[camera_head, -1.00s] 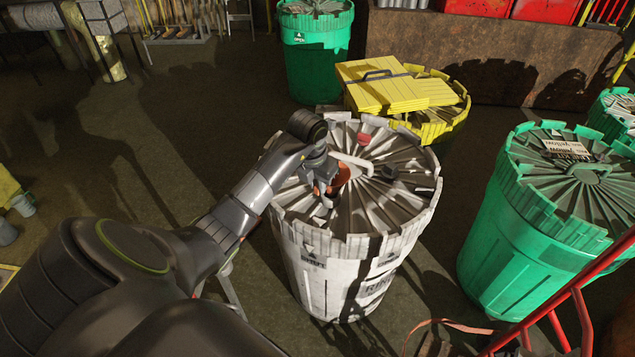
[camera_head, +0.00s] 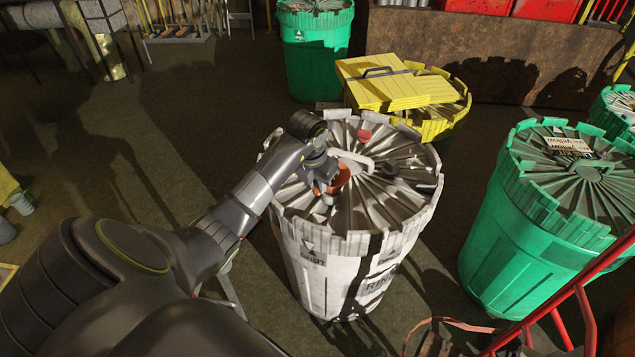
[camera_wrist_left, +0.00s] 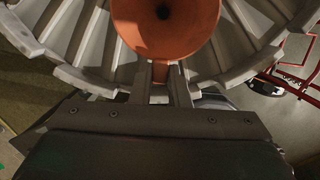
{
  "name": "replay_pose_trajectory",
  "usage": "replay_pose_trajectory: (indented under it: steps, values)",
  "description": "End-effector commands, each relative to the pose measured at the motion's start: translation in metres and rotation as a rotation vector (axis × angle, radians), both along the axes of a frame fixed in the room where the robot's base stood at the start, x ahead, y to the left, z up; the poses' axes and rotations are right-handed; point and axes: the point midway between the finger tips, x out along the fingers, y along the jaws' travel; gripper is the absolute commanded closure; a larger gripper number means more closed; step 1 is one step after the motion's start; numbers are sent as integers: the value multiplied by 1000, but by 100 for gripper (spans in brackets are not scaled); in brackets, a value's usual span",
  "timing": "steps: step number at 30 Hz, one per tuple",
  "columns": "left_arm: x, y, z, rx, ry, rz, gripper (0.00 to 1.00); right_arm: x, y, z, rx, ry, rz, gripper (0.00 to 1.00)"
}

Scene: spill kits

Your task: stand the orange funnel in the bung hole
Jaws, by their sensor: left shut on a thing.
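The orange funnel (camera_head: 340,179) is over the ribbed lid of the white drum (camera_head: 345,262), left of the lid's middle. In the left wrist view the funnel (camera_wrist_left: 166,28) shows its wide cone from above, with a dark hole at its centre. My left gripper (camera_head: 325,188) is shut on the funnel's near edge; its two fingers (camera_wrist_left: 160,80) grip a small orange part there. The funnel's lower end and the bung hole are hidden, so I cannot tell whether the spout is in the hole. My right gripper is not in view.
A pale handle (camera_head: 352,159), a red cap (camera_head: 365,135) and a dark cap (camera_head: 389,170) are on the white lid. A yellow drum (camera_head: 440,119) with yellow folded boards (camera_head: 395,88) stands behind. A green drum (camera_head: 535,235) stands right, near a red frame (camera_head: 560,318).

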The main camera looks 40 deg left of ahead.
Motion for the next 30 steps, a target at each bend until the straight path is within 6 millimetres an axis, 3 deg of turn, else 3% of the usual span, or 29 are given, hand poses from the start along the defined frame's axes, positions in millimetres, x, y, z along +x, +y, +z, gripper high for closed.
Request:
replay_pose_trajectory:
  steps: [27, 28, 30]
  values:
    - [0, 0, -20, 0, 0, 0, 100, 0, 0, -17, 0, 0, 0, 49]
    - [0, 0, -19, 0, 0, 0, 82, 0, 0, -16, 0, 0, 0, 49]
    - [0, 0, -19, 0, 1, 0, 73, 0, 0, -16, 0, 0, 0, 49]
